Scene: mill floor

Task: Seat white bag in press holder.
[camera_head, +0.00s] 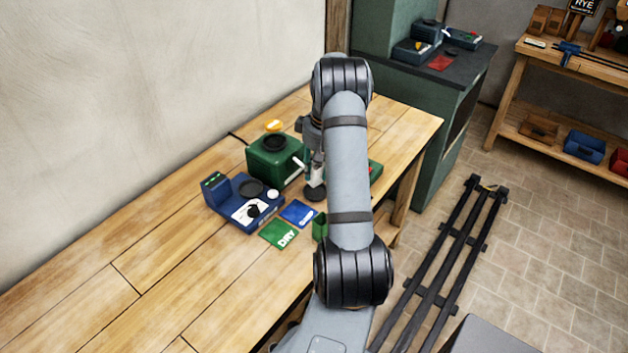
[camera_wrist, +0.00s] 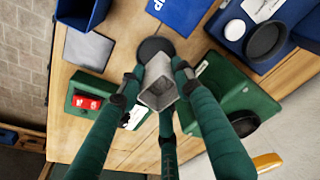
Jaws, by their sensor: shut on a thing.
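My gripper (camera_wrist: 157,84) has its fingers closed around a small pale grey-white piece, which I take to be the white bag (camera_wrist: 160,92). In the wrist view it looks square-topped and hollow. In the head view the gripper (camera_head: 316,170) points down over the far half of the bench, partly behind my arm, with the pale bag (camera_head: 316,178) at its tips. A black round disc (camera_wrist: 153,47) lies on the bench just beyond the bag, and also shows below it in the head view (camera_head: 315,194). I cannot tell whether they touch, or which part is the press holder.
A green machine (camera_head: 268,168) with a black round top and orange knob stands close left of my gripper. A blue device (camera_head: 233,212), a blue card (camera_head: 298,212) and a green DRY card (camera_head: 279,235) lie nearer. A red-switched green box (camera_wrist: 82,98) is close by. The near-left bench is clear.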

